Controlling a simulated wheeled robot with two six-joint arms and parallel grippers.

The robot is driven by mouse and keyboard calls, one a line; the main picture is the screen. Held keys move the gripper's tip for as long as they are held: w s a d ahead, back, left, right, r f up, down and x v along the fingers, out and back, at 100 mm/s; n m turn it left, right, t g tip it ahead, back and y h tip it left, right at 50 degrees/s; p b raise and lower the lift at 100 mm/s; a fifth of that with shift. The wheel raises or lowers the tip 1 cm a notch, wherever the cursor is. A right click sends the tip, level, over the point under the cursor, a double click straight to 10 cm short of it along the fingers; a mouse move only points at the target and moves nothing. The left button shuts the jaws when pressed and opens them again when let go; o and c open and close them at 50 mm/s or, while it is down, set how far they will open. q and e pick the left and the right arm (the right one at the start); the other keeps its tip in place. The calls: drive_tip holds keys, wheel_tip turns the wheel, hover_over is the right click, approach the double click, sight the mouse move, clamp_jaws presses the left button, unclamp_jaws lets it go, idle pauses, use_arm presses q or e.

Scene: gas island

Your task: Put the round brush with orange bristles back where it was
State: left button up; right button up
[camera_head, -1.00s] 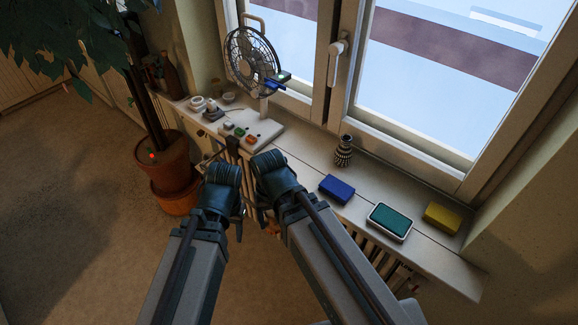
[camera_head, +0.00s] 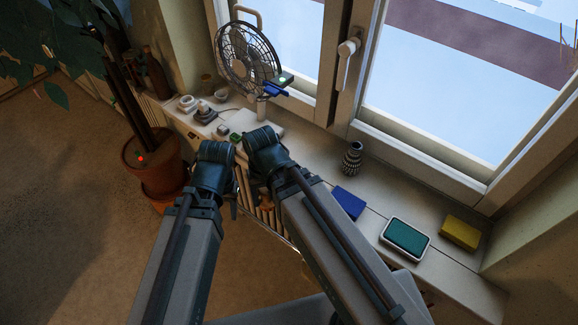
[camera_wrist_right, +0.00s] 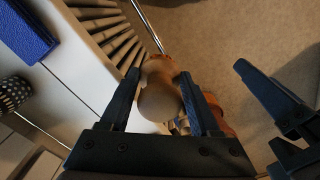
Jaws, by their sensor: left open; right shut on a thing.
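My right gripper (camera_wrist_right: 163,108) is shut on the round brush (camera_wrist_right: 160,102), seen in the right wrist view. The brush's pale rounded wooden end faces the camera; orange-brown parts show behind and beside it, partly covered by the fingers. The brush is off the sill, in front of the radiator. My left gripper (camera_head: 234,208) is open, low in front of the sill beside the right one; its dark fingers also show in the right wrist view (camera_wrist_right: 280,112).
On the sill (camera_head: 315,160) stand a fan (camera_head: 248,60), a patterned vase (camera_head: 351,158), a blue block (camera_head: 349,202), a white-rimmed green pad (camera_head: 406,239) and a yellow block (camera_head: 460,233). A potted plant (camera_head: 158,165) stands left. A radiator (camera_head: 262,210) is under the sill.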

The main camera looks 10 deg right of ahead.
drive_tip(key=shift+w+d, duration=0.1)
drive_tip(key=w+d, duration=0.3)
drive_tip(key=w+d+f+b, duration=0.1)
drive_tip(key=w+d, duration=0.2)
drive_tip(key=w, duration=0.1)
drive_tip(key=w+d, duration=0.3)
drive_tip(key=w, duration=0.1)
drive_tip(key=shift+d+f, duration=0.15)
drive_tip(key=shift+d, duration=0.15)
drive_tip(key=f+b, duration=0.4)
drive_tip(key=shift+w+d, duration=0.3)
drive_tip(key=shift+w, duration=0.1)
drive_tip(key=shift+r, duration=0.15)
drive_tip(key=o, duration=1.2)
